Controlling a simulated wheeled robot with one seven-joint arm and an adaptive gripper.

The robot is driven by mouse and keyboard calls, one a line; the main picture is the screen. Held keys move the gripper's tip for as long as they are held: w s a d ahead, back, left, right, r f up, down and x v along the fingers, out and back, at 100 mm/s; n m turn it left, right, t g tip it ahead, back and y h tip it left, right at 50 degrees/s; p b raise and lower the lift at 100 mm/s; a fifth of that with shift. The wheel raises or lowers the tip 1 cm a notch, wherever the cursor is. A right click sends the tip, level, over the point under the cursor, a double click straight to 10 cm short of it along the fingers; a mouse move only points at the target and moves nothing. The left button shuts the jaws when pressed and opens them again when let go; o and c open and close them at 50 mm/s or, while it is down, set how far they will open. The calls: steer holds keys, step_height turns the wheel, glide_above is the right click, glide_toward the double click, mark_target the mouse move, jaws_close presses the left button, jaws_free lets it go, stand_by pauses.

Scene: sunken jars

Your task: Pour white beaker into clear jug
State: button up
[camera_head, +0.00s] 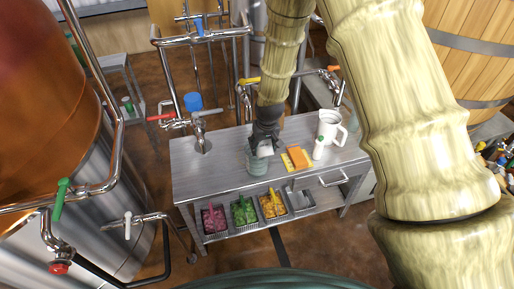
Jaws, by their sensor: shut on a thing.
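My gripper (265,142) is above the front middle of the metal table, pointing down. It is shut on a small whitish thing (265,149), which looks like the white beaker and seems tilted; the fingers hide much of it. A clear, greenish jug (256,167) stands on the table right below and slightly left of the gripper. The whitish thing overlaps the jug's top in this view. I cannot tell whether they touch, or whether anything is flowing.
On the metal table (215,172), a white handled pitcher (329,127), a small white container with a green top (318,150) and an orange-yellow item (296,157) stand to the right. Taps rise behind. Bins of coloured pieces (244,211) sit below.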

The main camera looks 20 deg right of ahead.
steer(key=shift+f+g+p, duration=0.1)
steer(key=shift+g+p, duration=1.3)
steer(key=shift+g, duration=0.1)
stand_by(5.1)
steer(key=shift+w+f+g+p, duration=0.1)
steer(key=shift+w+g+p, duration=0.15)
steer(key=shift+g, duration=0.45)
stand_by(0.6)
